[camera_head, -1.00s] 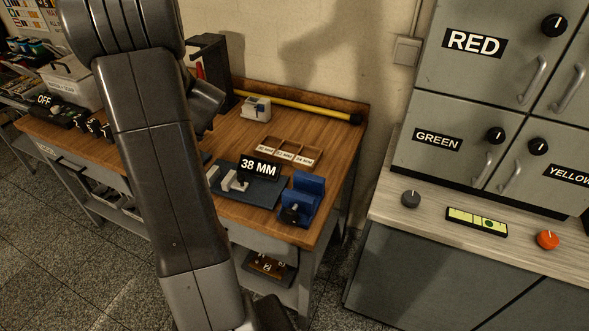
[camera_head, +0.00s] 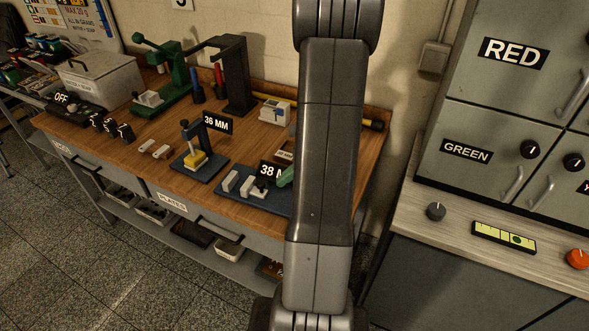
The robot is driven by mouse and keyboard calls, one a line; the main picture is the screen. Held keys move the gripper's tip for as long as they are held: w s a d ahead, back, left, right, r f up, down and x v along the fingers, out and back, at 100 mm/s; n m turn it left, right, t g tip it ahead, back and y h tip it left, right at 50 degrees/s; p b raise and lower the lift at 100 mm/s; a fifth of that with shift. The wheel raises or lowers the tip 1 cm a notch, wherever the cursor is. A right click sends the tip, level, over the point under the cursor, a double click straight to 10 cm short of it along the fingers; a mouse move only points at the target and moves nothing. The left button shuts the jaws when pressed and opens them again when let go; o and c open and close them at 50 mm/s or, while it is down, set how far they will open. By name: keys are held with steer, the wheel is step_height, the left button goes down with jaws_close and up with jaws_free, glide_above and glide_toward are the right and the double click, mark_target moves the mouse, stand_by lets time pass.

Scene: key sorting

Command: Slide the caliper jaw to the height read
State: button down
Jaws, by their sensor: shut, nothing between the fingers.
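The caliper (camera_head: 224,202) is a dark blue plate with pale upright jaws (camera_head: 247,186) near the bench's front edge. Its black readout starts with 38; my arm hides the rest. The height gauge (camera_head: 186,135) stands to its left with a yellow block (camera_head: 196,161) under its post, and its readout (camera_head: 218,123) says 36 MM. My arm (camera_head: 330,150) crosses the right of the picture. A green tip, apparently my gripper (camera_head: 285,177), pokes out from behind it at the right end of the caliper jaws. Most of the gripper is hidden; whether it touches the jaw is unclear.
Two small pale pieces (camera_head: 154,149) lie left of the gauge. A green balance-like stand (camera_head: 165,70) and a dark arched stand (camera_head: 235,75) are behind. A small white device (camera_head: 274,112) stands near the back. My arm hides the bench's right part, and grey cabinets stand right.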

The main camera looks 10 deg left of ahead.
mark_target(255, 187)
steer(key=shift+s+a, duration=0.15)
steer(key=shift+a, duration=0.5)
steer(key=shift+s+a, duration=0.15)
steer(key=shift+a, duration=0.45)
steer(key=shift+a, duration=0.1)
